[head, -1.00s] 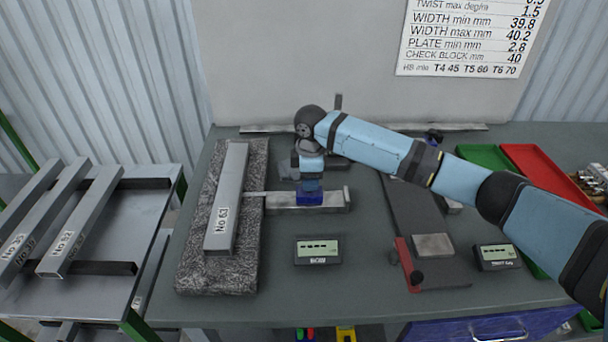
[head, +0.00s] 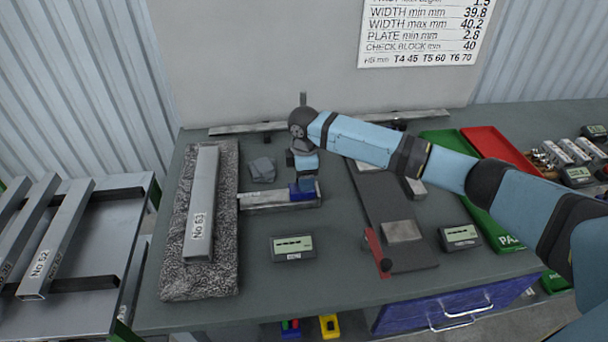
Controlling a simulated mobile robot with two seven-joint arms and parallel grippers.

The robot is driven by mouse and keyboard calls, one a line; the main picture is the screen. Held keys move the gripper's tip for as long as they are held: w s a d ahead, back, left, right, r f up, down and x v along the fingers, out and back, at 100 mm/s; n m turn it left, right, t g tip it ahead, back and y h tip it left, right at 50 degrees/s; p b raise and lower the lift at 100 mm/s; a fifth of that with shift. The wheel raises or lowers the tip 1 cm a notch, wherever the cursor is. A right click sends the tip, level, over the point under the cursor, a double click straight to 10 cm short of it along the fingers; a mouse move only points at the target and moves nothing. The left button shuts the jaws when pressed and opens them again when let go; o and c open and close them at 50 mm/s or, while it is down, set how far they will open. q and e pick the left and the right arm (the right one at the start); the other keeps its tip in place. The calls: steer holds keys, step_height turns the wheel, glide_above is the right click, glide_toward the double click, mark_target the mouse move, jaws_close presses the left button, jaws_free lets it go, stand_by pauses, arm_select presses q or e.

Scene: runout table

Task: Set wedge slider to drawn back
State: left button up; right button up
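The wedge slider shows as a blue block (head: 302,191) on a low grey metal base (head: 265,201), right of the grey tube marked No 63 (head: 203,205). The block sits toward the right part of the base. My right gripper (head: 304,181) points down onto the block from above. Its fingertips are small and partly hidden, so I cannot tell whether they grip it. My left gripper is not in view.
The tube lies on a speckled grey pad (head: 181,270). A display box (head: 293,247) stands in front of the base. A dark plate with a red bar (head: 376,250) lies to the right, with green and red trays (head: 493,147) beyond. My arm spans the right side.

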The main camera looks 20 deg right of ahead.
steer(key=shift+a+r, duration=0.1)
steer(key=shift+r, duration=0.25)
step_height(320, 180, up, 13)
steer(key=b, duration=0.1)
stand_by(0.5)
